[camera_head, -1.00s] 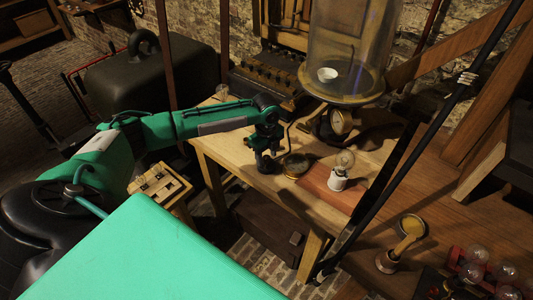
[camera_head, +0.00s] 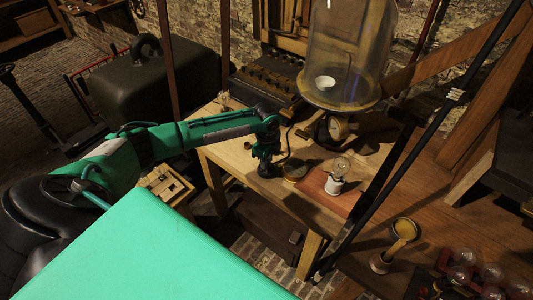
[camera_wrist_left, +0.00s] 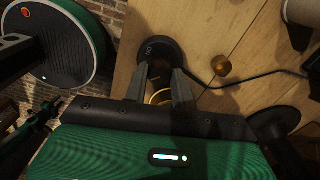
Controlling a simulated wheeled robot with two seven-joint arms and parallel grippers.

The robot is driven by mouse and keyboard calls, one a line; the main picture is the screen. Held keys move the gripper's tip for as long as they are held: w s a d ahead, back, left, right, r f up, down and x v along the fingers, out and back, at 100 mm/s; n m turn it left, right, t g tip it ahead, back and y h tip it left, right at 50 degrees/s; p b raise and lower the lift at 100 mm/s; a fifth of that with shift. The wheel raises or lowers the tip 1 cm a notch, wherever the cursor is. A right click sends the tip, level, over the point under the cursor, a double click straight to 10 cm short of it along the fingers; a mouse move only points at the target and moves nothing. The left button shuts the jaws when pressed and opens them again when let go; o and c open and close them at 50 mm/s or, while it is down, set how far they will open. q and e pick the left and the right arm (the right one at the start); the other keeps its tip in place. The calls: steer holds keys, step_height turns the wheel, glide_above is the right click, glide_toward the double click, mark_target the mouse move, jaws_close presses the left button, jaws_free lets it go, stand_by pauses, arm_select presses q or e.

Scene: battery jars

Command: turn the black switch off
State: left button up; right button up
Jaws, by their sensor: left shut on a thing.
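The black switch is a round black base on the wooden table. It shows in the wrist view (camera_wrist_left: 163,48) with white lettering that looks like "ON", and in the head view (camera_head: 267,171) just under my left gripper (camera_head: 266,156). In the wrist view my left gripper (camera_wrist_left: 160,88) points at the switch, with its two grey fingers reaching its near edge. The fingers are shut on the switch's knob or lever, which they largely hide. A brass-coloured ring shows between them. I cannot tell which way the lever stands.
A glass bulb on a white holder (camera_head: 335,186) stands right of the switch on a reddish board. A large glass bell jar (camera_head: 350,60) stands behind. A cable runs from the switch. The table's front edge is close.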

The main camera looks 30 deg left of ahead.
arm_select(q)
steer(key=shift+n, duration=0.3)
steer(key=o, duration=1)
steer(key=shift+r, duration=0.15)
step_height(320, 180, up, 14)
steer(key=b, duration=0.2)
steer(key=shift+f, duration=0.2)
